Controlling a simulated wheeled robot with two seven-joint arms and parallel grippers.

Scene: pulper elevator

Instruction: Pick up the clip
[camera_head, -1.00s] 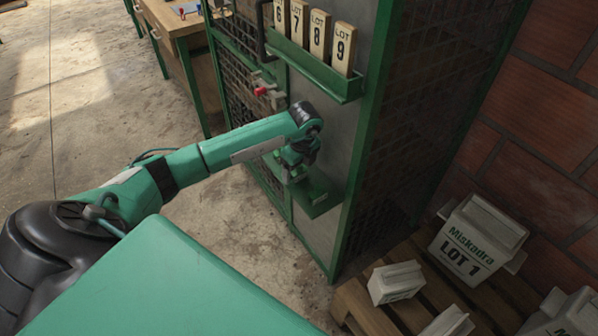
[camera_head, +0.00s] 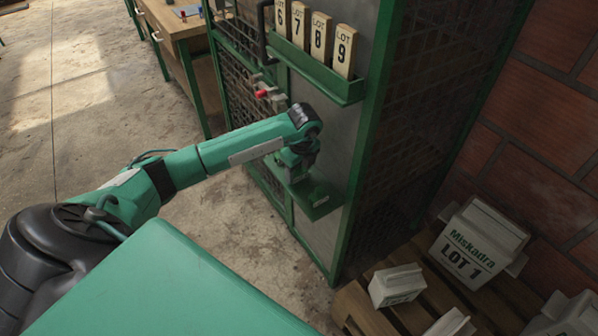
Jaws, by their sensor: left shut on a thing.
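My left arm reaches in from the left to the green mesh cabinet. My left gripper (camera_head: 296,172) points down at the small green lower tray (camera_head: 318,201) on the cabinet's grey panel. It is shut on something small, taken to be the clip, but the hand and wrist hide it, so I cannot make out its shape. I cannot tell whether the held thing still touches the tray. My right gripper is not in view.
A green rack (camera_head: 314,72) with numbered lot blocks (camera_head: 344,48) hangs above the gripper. A red-tipped latch (camera_head: 262,93) juts out on the mesh door. A wooden pallet (camera_head: 352,305) with pale boxes, one marked LOT 1 (camera_head: 474,246), stands at lower right. Open floor lies left.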

